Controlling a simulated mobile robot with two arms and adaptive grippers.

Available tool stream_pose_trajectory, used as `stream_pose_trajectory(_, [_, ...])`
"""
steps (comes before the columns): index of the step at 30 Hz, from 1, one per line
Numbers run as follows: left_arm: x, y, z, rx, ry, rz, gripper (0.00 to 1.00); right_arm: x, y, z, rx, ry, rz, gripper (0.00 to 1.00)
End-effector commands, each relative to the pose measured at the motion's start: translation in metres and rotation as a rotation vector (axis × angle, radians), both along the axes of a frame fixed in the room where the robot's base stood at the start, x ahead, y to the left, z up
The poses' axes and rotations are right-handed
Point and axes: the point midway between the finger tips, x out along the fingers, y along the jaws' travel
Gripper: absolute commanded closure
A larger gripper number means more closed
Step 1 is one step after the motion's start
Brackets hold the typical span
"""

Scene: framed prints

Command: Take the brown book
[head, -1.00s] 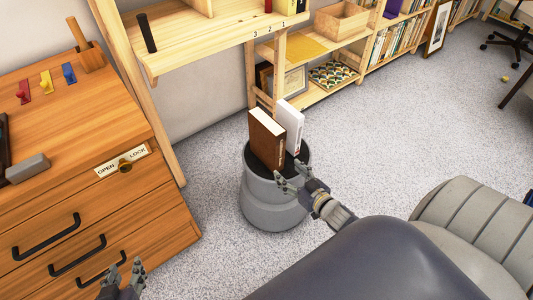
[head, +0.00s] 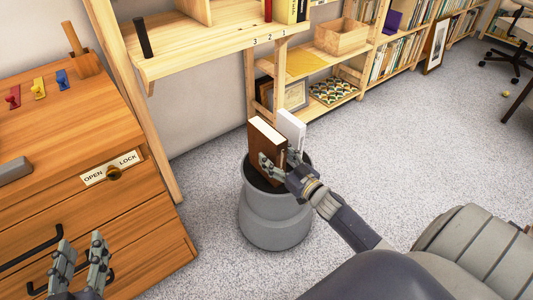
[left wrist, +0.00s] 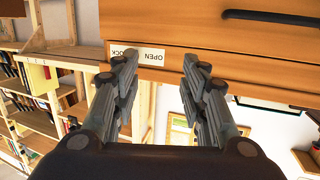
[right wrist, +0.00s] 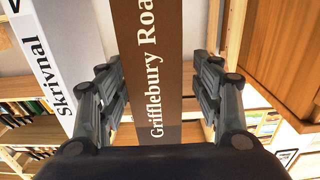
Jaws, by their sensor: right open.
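The brown book (head: 262,147) stands upright in a grey round bin (head: 275,220), beside a white book (head: 292,128). My right gripper (head: 279,165) is at the brown book's spine. In the right wrist view the brown spine (right wrist: 158,70), lettered "Grifflebury Roa…", lies between the two open fingers (right wrist: 160,95). The white book there (right wrist: 68,60), lettered "Skrivnal", is left of it, behind the left finger. Whether the fingers touch the brown book cannot be told. My left gripper (head: 80,268) is open and empty in front of the wooden drawers; its fingers also show apart in the left wrist view (left wrist: 158,80).
A wooden drawer cabinet (head: 80,165) with an "OPEN LOCK" plate (head: 110,168) stands at left. A wooden shelf (head: 200,50) rises behind the bin. A wooden box (head: 342,35) sits on low shelving. The carpet (head: 410,130) to the right is clear.

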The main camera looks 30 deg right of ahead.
Motion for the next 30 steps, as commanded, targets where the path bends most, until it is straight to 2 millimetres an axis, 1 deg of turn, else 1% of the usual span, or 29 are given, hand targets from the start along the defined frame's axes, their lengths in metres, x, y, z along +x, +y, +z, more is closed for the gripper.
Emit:
stream_pose_trajectory(5, [0.003,-0.003,0.014,-0.02,-0.078,-0.005,0.6,0.01,0.0,0.001,0.0,-0.002,0.001,0.4])
stream_pose_trajectory(12, [0.005,-0.009,0.054,-0.071,-0.277,-0.018,0.6,0.033,-0.002,0.004,-0.001,-0.002,0.001,0.4])
stream_pose_trajectory(15, [0.003,-0.011,0.068,-0.09,-0.348,-0.022,0.6,0.042,-0.001,0.004,0.0,-0.001,0.0,0.4])
stream_pose_trajectory(18, [0.001,-0.011,0.079,-0.104,-0.398,-0.024,0.6,0.048,0.0,0.004,-0.001,0.0,0.0,0.4])
stream_pose_trajectory(22, [-0.001,-0.012,0.085,-0.112,-0.429,-0.026,0.6,0.052,0.0,0.005,-0.001,0.0,0.0,0.4])
stream_pose_trajectory(29, [-0.001,-0.012,0.086,-0.113,-0.432,-0.026,0.6,0.052,0.0,0.005,0.0,0.001,0.0,0.4])
stream_pose_trajectory(30, [-0.001,-0.012,0.086,-0.113,-0.432,-0.026,0.6,0.052,0.0,0.005,0.0,0.001,0.0,0.49])
